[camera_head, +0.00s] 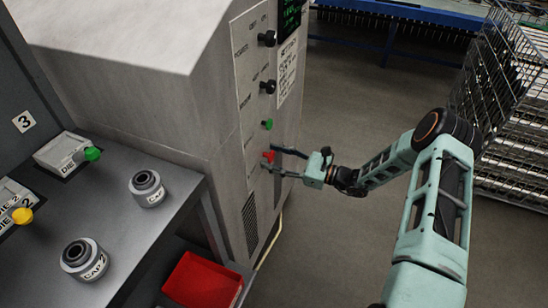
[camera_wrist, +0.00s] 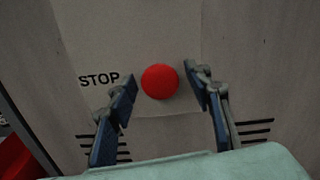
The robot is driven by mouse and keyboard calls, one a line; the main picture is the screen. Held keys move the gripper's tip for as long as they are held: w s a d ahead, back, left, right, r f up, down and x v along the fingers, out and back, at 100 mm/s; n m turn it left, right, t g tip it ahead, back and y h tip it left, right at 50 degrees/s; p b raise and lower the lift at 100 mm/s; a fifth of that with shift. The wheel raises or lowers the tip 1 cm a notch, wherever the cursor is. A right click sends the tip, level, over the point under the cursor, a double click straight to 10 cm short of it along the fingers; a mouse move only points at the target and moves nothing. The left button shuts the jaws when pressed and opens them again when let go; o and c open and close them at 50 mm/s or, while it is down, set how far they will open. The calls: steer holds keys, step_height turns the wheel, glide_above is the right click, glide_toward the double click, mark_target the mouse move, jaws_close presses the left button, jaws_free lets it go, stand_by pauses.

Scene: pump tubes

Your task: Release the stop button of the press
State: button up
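The red stop button (camera_head: 268,156) is on the control panel (camera_head: 252,100) of the press, below a green button. In the wrist view the round red button (camera_wrist: 160,81) sits to the right of the printed word STOP. My gripper (camera_head: 276,160) is at the panel with its fingers spread. In the wrist view its two fingers (camera_wrist: 165,88) stand on either side of the button, with gaps between them and it. The gripper is open and empty. I cannot tell whether the fingertips touch the panel.
A green button (camera_head: 267,125) and two black knobs (camera_head: 268,87) are higher on the panel. A dark bench (camera_head: 150,235) with capped parts stands at left, with a red bin (camera_head: 203,282) below. A wire rack (camera_head: 500,80) is at right. The floor between is clear.

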jaws_close()
steer(key=shift+v, duration=0.9)
steer(key=shift+o, duration=0.8)
jaws_free()
steer(key=v, duration=1.2)
